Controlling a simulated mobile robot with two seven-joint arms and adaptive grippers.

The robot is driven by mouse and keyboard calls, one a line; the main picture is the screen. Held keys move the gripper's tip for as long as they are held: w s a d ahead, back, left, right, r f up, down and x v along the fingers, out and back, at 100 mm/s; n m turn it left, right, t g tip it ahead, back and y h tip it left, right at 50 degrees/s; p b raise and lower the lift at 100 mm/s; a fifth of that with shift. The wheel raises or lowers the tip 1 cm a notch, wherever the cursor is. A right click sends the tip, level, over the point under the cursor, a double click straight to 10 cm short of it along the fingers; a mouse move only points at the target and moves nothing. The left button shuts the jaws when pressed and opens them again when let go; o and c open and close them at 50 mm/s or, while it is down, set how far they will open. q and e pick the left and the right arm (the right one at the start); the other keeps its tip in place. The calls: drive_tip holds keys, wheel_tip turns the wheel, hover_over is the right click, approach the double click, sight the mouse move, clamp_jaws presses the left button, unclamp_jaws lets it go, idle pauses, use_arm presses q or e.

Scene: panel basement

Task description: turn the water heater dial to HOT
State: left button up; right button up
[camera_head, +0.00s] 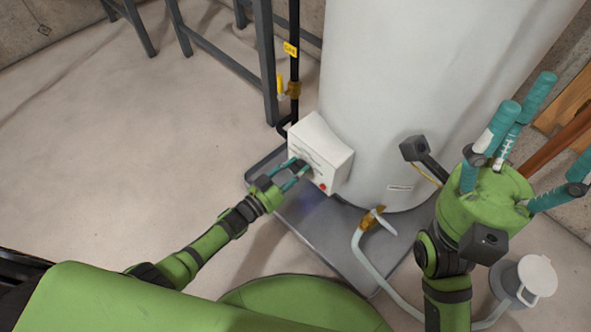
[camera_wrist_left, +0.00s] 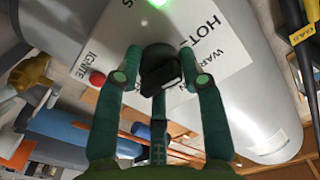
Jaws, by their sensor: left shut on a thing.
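The water heater (camera_head: 410,80) is a large white-grey cylinder. A white control box (camera_head: 325,147) sits low on its front. In the left wrist view the dark dial (camera_wrist_left: 160,68) is on the box's panel (camera_wrist_left: 225,40), with the words HOT, WARM and IGNITE printed around it. My left gripper (camera_head: 296,172) is at the box face, its teal fingers shut around the dial. Its fingers also show on both sides of the dial in the left wrist view. The dial's pointer setting cannot be read. My right gripper (camera_head: 520,135) is raised at the right, fingers spread, empty.
A red ignite button (camera_wrist_left: 97,78) is beside the dial. The heater stands in a grey drain pan (camera_head: 320,235). A black gas pipe with a yellow valve handle (camera_head: 281,86) rises left of the box. A white hose (camera_head: 375,265) lies at right. The floor at left is clear.

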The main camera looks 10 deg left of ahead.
use_arm(q)
drive_tip(key=shift+w+r, duration=0.1)
drive_tip(key=shift+r, duration=0.05)
drive_tip(key=o, duration=1.2)
drive_tip(key=shift+c, duration=0.2)
drive_tip(key=shift+s+a, duration=0.1)
drive_tip(key=shift+s, duration=0.1)
drive_tip(key=v, duration=1.1)
drive_tip(key=shift+s, duration=0.25)
drive_tip(key=shift+a, duration=0.1)
